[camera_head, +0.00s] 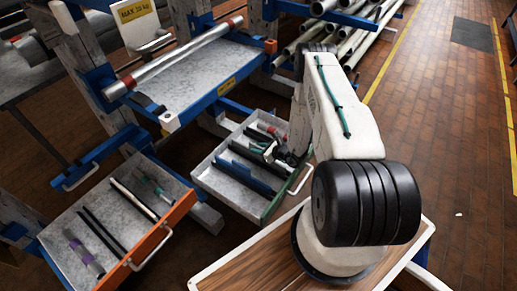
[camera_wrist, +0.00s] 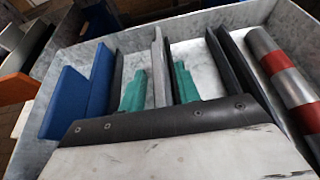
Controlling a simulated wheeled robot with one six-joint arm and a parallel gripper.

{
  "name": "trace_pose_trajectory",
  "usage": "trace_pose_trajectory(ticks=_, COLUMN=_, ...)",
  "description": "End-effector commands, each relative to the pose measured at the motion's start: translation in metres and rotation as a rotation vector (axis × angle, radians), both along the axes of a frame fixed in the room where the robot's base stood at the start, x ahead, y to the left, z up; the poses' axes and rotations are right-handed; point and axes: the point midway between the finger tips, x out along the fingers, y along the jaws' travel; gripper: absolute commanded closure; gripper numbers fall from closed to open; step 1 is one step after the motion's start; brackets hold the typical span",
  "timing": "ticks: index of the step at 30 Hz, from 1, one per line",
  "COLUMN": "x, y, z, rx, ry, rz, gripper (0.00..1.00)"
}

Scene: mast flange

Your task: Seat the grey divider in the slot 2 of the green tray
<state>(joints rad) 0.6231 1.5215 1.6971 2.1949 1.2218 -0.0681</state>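The tray with the green front (camera_head: 273,207) sits below my arm in the head view. Its pale wall (camera_wrist: 200,22) fills the back of the wrist view. My gripper (camera_wrist: 159,88) is over this tray, its two green fingers apart. The thin grey divider (camera_wrist: 158,62) stands upright in the tray between the fingers, with gaps visible on both sides. Its lower end is hidden behind my gripper's dark edge, so how deep it sits cannot be told. In the head view my gripper (camera_head: 270,150) largely hides the grey divider.
In the same tray, blue pieces (camera_wrist: 85,85) lie left of the fingers. A dark divider (camera_wrist: 226,60) and a grey-and-red cylinder (camera_wrist: 285,72) lie right. An orange-fronted tray (camera_head: 150,245) with several bars is at left. A rack with a pipe (camera_head: 185,55) stands behind.

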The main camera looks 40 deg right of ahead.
Motion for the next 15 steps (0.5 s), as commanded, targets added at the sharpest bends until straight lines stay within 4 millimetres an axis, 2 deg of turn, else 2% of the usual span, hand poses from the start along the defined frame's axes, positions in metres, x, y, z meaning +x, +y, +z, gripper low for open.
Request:
trace_pose_trajectory(ticks=5, x=-0.009, y=-0.004, z=0.006, rx=0.001, ry=0.001, rz=-0.004, gripper=0.68)
trace_pose_trajectory(ticks=15, x=-0.070, y=-0.027, z=0.034, rx=0.002, ry=0.001, rz=-0.005, gripper=0.68)
